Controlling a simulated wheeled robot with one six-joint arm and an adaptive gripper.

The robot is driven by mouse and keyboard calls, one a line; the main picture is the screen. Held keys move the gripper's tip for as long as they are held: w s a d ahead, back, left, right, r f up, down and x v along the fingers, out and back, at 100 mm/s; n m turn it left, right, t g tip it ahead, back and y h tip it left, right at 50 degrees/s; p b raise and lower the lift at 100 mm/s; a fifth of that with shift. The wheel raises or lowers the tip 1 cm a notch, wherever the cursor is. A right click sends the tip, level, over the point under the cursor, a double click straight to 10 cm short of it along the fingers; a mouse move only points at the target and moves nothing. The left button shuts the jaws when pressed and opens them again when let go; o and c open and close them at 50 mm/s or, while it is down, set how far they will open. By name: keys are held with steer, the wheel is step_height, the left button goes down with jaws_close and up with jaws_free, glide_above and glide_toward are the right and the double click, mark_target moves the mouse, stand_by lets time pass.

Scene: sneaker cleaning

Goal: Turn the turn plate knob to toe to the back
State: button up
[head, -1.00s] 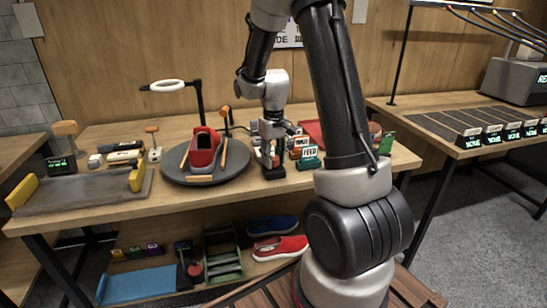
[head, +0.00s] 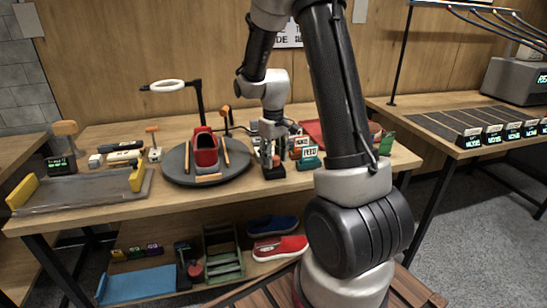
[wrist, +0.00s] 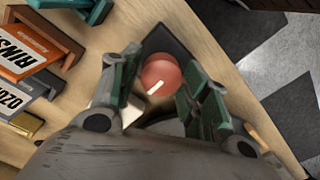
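A red sneaker (head: 206,142) with a dark opening stands on the round dark turn plate (head: 176,170). Its opening faces the front and its narrow end points mostly to the back wall. The turn plate knob is a red round cap with a white line (wrist: 160,75) on a dark base, seen in the wrist view. The dark base (head: 274,174) also shows to the right of the plate. My gripper (wrist: 162,78) points down over the knob, one finger on each side. In the head view my gripper (head: 271,158) partly hides the knob.
Small labelled blocks (head: 309,160) stand close right of the knob. A grey tray (head: 85,190) with yellow ends lies left. Below are a green rack (head: 224,258) and other shoes (head: 280,248).

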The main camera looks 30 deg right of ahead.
mark_target(274, 157)
steer(key=shift+o, duration=0.2)
step_height(274, 157, up, 12)
stand_by(0.5)
steer(key=shift+s, duration=0.1)
stand_by(0.3)
steer(key=s+a+r+t, duration=0.1)
steer(key=s+r, duration=0.2)
steer(key=s, duration=0.5)
steer(key=s+a+r+m+t, duration=0.1)
steer(key=s+a+r+t, duration=0.1)
steer(key=s, duration=0.6)
steer(key=s+a+r+m+t, duration=0.1)
steer(key=s+r, duration=0.3)
steer(key=s, duration=0.4)
steer(key=shift+a, duration=0.6)
